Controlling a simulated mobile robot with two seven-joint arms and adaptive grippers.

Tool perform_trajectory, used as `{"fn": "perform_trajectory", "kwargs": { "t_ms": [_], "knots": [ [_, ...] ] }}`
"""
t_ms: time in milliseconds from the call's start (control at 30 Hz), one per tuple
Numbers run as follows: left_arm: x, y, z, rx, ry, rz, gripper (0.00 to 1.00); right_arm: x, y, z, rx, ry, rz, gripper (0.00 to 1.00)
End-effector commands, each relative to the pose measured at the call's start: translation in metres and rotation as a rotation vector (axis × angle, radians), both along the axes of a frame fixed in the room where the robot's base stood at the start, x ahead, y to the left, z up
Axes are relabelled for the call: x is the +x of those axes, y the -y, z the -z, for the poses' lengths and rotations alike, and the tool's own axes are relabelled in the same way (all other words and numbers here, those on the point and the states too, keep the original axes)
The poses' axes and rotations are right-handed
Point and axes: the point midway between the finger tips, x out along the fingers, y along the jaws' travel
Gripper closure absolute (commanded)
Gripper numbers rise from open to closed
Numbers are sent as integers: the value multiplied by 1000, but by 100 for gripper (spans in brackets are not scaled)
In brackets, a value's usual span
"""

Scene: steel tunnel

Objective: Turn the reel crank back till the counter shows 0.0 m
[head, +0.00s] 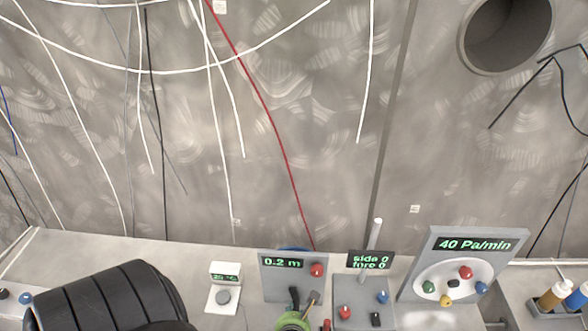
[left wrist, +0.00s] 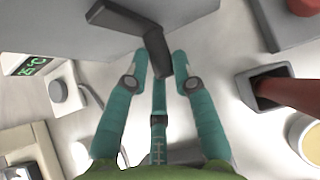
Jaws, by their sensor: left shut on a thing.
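The reel unit (head: 270,285) is a grey box on the bench, and its counter (head: 282,262) reads 0.2 m in green. My left gripper (head: 302,307) is at the front of this box, low in the head view, with its green body partly cut off by the frame edge. In the left wrist view, the dark grey crank (left wrist: 155,42) reaches down from the box, and its end lies between the teal fingers of my left gripper (left wrist: 161,62), which is shut on it. My right gripper is in neither view.
A small thermometer unit (head: 224,273) stands left of the reel. A control box (head: 362,305) with knobs and a side/fore display is to its right, then a 40 Pa/min panel (head: 463,262). Loose cables, one red (head: 268,120), hang on the steel wall behind.

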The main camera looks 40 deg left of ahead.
Motion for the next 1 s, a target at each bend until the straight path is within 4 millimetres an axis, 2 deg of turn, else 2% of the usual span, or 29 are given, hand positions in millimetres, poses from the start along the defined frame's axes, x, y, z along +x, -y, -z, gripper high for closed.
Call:
{"fn": "perform_trajectory", "kwargs": {
  "t_ms": [267, 567, 767, 1000],
  "knots": [
    [3, 3, -1, -94, 80, 2, 100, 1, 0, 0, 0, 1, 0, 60],
    [8, 9, -4, -296, 249, 2, 100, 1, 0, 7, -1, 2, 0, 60],
    [11, 14, -6, -443, 373, 2, 100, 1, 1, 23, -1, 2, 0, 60],
    [15, 18, -9, -617, 522, 1, 100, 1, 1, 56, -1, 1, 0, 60]
  ]
}}
